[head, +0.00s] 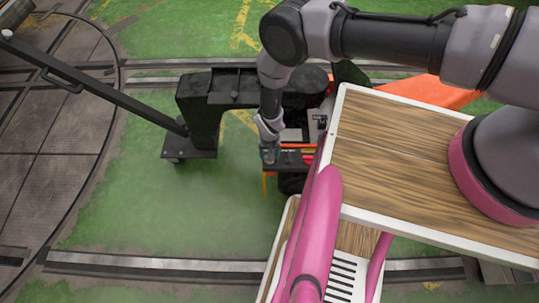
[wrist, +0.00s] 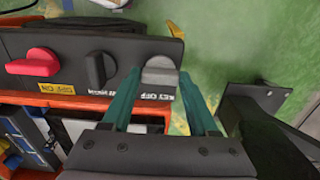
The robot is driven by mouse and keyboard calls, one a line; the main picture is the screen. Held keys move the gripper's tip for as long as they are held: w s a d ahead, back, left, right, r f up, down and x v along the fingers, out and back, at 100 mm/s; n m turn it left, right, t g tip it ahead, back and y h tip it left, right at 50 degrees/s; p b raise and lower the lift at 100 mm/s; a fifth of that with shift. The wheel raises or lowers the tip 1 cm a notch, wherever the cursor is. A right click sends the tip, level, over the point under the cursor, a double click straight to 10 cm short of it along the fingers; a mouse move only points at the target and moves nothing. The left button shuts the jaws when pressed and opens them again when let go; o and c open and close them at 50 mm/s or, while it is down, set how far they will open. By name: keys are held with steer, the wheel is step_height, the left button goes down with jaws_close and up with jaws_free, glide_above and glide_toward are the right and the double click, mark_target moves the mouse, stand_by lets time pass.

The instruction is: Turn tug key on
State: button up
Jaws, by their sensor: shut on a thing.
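The tug key is a grey knob (wrist: 160,72) at the right end of a black control panel (wrist: 60,45), above a white KEY OFF label (wrist: 155,97) in the wrist view. My gripper (wrist: 159,75) has its two teal fingers on either side of the knob and is shut on it. In the head view my gripper (head: 269,153) reaches down to the edge of the tug's dark panel (head: 290,163); the key itself is too small to make out there.
A black knob (wrist: 100,68) and a red knob (wrist: 33,67) sit on the same panel, left of the key. A black post (head: 205,125) with a long bar (head: 95,88) stands left of the tug. Green floor (head: 190,205) is clear in front.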

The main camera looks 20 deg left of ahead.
stand_by(0.4)
steer(key=o, duration=1.4)
steer(key=shift+r, duration=0.1)
step_height(320, 180, up, 11)
steer(key=shift+f, duration=0.2)
